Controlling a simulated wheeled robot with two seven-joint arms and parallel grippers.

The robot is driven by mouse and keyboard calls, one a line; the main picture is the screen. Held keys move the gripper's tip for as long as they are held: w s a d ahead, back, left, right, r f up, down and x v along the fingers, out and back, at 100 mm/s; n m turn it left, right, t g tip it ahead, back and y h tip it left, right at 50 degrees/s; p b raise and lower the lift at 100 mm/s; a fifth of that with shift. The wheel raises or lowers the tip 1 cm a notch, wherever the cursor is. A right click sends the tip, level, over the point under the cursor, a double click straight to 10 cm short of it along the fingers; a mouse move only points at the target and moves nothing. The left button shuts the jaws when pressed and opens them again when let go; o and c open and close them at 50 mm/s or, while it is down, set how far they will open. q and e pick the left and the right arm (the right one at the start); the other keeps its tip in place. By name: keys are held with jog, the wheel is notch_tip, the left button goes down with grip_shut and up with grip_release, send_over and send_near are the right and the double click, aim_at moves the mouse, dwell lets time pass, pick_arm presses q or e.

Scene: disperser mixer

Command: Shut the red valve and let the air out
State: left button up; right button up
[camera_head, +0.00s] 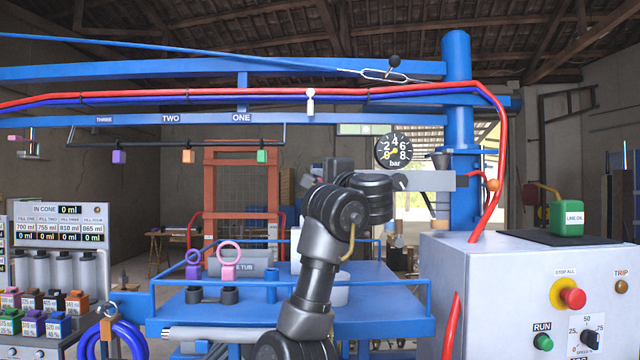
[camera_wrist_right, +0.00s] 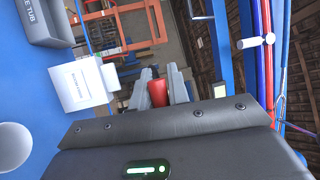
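My right gripper (camera_wrist_right: 161,80) shows in the right wrist view with its two grey fingers on either side of a red, handle-like part (camera_wrist_right: 157,93), likely the red valve. The red part fills the space between the fingers, but I cannot tell whether they press on it. In the head view my right arm rises through the middle and hides most of the gripper and the red part. A round black pressure gauge (camera_head: 394,151), marked in bar, hangs right of the arm; its yellow needle is too small to read surely. My left gripper is out of view.
A grey control cabinet (camera_head: 480,290) with a red stop button (camera_head: 572,297) stands right. A blue bench (camera_head: 375,285) lies around my arm.

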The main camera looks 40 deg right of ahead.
jog(key=o, duration=0.4)
jog(key=shift+d, duration=0.1)
jog(key=shift+c, duration=0.2)
jog(key=shift+s, duration=0.15)
jog(key=shift+s+b, duration=0.3)
jog(key=shift+s, duration=0.25)
jog(key=b+v, duration=0.5)
jog(key=v, duration=0.4)
jog(key=shift+s+b, duration=0.3)
jog(key=shift+b, duration=0.05)
jog(key=shift+f, duration=0.15)
